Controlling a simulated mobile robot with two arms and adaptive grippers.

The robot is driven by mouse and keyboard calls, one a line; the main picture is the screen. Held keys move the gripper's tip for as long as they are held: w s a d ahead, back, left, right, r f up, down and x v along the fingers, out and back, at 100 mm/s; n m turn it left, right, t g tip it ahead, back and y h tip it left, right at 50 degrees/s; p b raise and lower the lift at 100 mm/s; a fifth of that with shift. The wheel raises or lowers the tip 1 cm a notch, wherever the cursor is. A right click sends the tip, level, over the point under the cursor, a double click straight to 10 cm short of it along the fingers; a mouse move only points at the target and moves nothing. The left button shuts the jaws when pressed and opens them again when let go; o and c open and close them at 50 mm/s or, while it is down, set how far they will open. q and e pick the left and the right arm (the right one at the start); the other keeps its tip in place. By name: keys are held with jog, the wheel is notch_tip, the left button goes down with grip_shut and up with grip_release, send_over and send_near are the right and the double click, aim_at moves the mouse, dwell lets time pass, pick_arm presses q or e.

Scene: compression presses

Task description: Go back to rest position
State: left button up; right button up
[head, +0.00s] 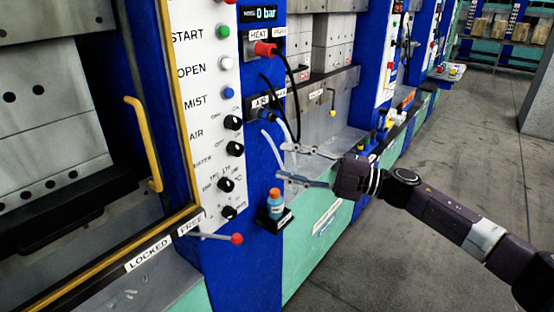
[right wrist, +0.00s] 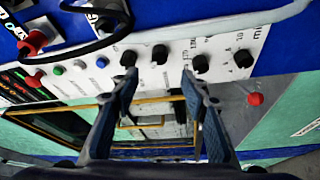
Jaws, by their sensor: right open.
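My right gripper (head: 284,162) is in the head view with its arm coming in from the right. Its two fingers are apart and nothing is between them. It points left, in front of the blue press column, near the hanging hoses and above a small blue bottle with an orange cap (head: 275,200). In the right wrist view the open fingers (right wrist: 160,84) face the white control panel (right wrist: 155,60), with its black knobs beyond the tips. I cannot tell the exact gap to the panel. My left gripper is not in view.
The press's control panel (head: 211,75) has buttons and knobs. A red-knobbed lever (head: 236,238) sticks out below it. A yellow handle (head: 147,142) is on the door at left. Black cables (head: 290,75) hang near my gripper. Grey floor (head: 440,150) lies open at right.

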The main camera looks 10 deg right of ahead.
jog(key=shift+f, duration=0.1)
